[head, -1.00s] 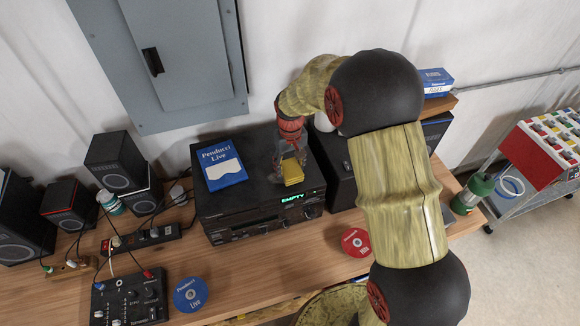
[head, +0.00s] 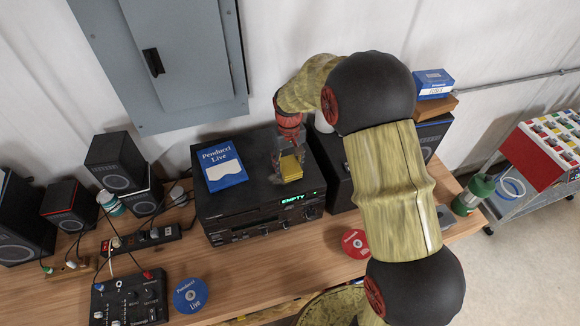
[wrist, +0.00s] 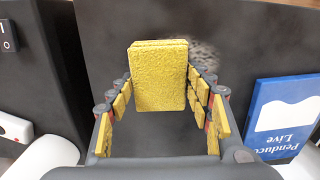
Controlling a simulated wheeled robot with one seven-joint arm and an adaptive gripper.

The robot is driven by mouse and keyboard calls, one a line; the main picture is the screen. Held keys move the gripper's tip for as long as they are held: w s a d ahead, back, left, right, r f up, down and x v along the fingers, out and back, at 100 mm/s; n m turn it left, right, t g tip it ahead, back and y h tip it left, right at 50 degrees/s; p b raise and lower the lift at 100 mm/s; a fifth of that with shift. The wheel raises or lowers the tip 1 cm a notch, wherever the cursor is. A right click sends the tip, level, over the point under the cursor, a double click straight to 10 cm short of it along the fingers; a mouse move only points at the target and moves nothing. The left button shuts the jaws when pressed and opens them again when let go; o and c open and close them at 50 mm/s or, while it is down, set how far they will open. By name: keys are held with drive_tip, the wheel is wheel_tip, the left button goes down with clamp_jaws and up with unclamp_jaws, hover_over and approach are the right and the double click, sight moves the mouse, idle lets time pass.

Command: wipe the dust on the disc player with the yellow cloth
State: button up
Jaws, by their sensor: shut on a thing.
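The disc player (head: 245,224) is a black box on the wooden bench, its green display reading "EMPTY". The yellow cloth (head: 291,167) is a folded pad at the right part of the player's top. It also shows in the wrist view (wrist: 160,78). My gripper (head: 289,157) is shut on the cloth and points down over the player's top. In the wrist view a grey, speckled dust patch (wrist: 205,54) lies on the black top beside and behind the cloth. Whether the cloth presses on the top is hard to tell.
A blue "Penducci Live" case (head: 222,167) lies on the player's left part, near the cloth. A black speaker-like box (head: 338,180) stands close to its right. A blue disc (head: 190,295) and a red disc (head: 355,243) lie on the bench (head: 255,276) in front.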

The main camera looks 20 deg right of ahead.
sight(292, 172)
drive_tip(key=shift+s+r, duration=0.15)
drive_tip(key=shift+s, duration=1.4)
drive_tip(key=shift+w+f, duration=0.15)
drive_tip(key=shift+w, duration=0.65)
drive_tip(key=shift+w+f, duration=0.1)
drive_tip(key=shift+w, duration=0.65)
drive_tip(key=shift+s+b, duration=0.4)
drive_tip(key=shift+s, duration=1.1)
drive_tip(key=shift+w, duration=1.5)
drive_tip(key=shift+s+r, duration=0.2)
drive_tip(key=shift+s, duration=0.8)
drive_tip(key=shift+s+f, duration=0.2)
drive_tip(key=shift+s, duration=0.35)
drive_tip(key=shift+w+r, duration=0.15)
drive_tip(key=shift+w, duration=1.45)
drive_tip(key=shift+s+f+b, duration=0.15)
drive_tip(key=shift+s+b, duration=0.1)
drive_tip(key=shift+s, duration=0.6)
drive_tip(key=shift+s+f+b, duration=0.1)
drive_tip(key=shift+s+b, duration=0.1)
drive_tip(key=shift+s, duration=0.65)
drive_tip(key=shift+w, duration=0.2)
